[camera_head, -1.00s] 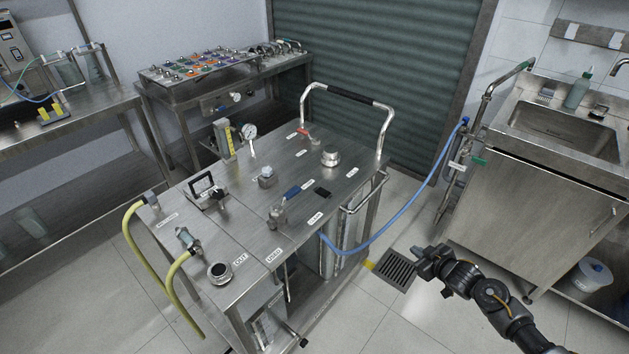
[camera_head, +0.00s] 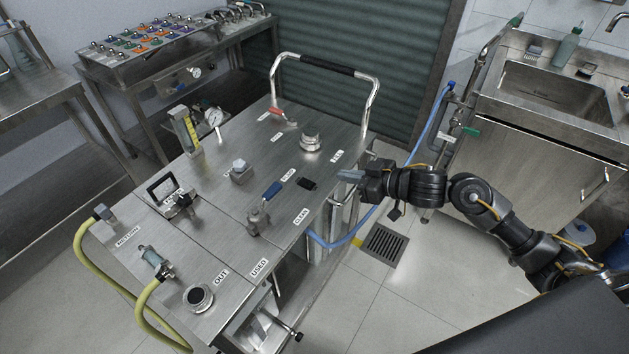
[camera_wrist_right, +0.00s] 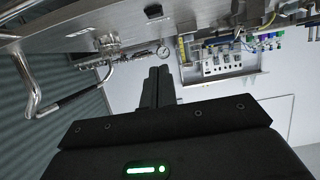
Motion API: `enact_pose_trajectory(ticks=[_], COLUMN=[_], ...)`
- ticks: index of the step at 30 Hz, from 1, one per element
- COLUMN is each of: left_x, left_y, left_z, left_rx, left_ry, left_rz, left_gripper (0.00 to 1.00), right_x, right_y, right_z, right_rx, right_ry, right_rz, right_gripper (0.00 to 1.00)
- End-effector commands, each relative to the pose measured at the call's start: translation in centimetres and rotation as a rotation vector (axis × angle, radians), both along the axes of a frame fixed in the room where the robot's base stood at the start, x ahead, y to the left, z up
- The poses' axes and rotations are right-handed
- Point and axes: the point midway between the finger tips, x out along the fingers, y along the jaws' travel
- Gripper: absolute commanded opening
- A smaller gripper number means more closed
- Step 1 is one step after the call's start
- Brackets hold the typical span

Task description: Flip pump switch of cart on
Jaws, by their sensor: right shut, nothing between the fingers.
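The steel cart (camera_head: 230,210) fills the middle of the head view. A small black switch (camera_head: 306,184) lies on its top near the right edge, beside a blue-handled valve (camera_head: 266,200); whether it is on or off is too small to tell. My right gripper (camera_head: 342,175) is shut and empty, just right of the switch near the cart's edge, pointing left and apart from the switch. In the right wrist view its shut fingers (camera_wrist_right: 158,75) point toward the cart, and a small black piece, probably the switch, shows on the steel above them. My left gripper is out of view.
A round steel cap (camera_head: 310,141), a red-handled valve (camera_head: 284,117) and a gauge (camera_head: 214,117) stand on the cart. A push handle (camera_head: 325,68) rises at its far end. A blue hose (camera_head: 345,240) hangs along the right side, and a sink (camera_head: 560,90) stands right.

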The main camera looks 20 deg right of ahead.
Motion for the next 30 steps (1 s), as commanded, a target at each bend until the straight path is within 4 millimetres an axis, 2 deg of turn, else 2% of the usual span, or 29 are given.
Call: enact_pose_trajectory(ticks=[6, 8, 20, 24, 30], left_x=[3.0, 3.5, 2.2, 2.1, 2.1], left_y=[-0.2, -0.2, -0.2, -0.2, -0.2], left_z=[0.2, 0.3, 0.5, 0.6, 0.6], left_rx=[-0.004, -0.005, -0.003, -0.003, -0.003], left_ry=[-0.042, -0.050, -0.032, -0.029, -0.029], left_rz=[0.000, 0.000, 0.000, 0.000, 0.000], left_gripper=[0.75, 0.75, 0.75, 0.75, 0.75], right_x=[0.8, 1.4, 7.3, 7.0, 6.9], right_y=[0.7, 1.2, 6.1, 5.9, 5.8], right_z=[-0.3, -0.6, -3.4, -5.7, -7.2], right_rx=[0.002, 0.004, 0.003, 0.000, 0.000], right_ry=[-0.001, -0.001, -0.001, 0.004, -0.001], right_rz=[0.000, -0.001, 0.001, 0.000, 0.001], right_gripper=[0.00, 0.00, 0.00, 0.00, 0.00])
